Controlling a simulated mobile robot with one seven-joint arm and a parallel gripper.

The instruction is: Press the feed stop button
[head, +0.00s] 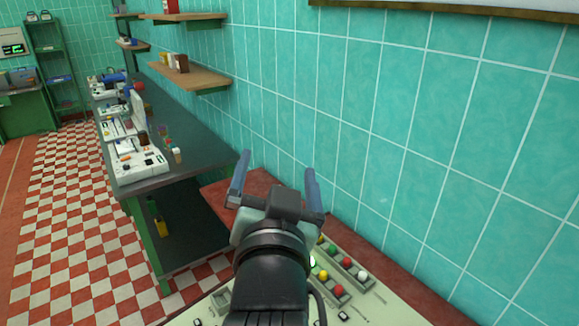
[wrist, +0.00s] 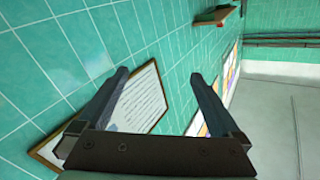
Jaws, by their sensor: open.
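A cream control panel (head: 385,305) lies at the bottom of the head view, partly hidden behind my arm. It carries rows of round buttons, among them a red button (head: 346,262), a second red button (head: 338,290), a yellow button (head: 323,275), a green button (head: 332,250) and a white button (head: 362,275). Their labels are too small to read, so I cannot tell which is feed stop. My gripper (head: 277,164) is open and empty, raised above the panel and apart from it. In the wrist view my gripper (wrist: 159,74) points toward wall and ceiling; no button shows there.
A teal tiled wall (head: 440,140) runs along the right. A dark workbench (head: 195,140) with white devices stands at the left, below wooden shelves (head: 180,78). The wrist view shows a framed sheet (wrist: 145,105) on the wall. The checkered floor (head: 70,220) is open.

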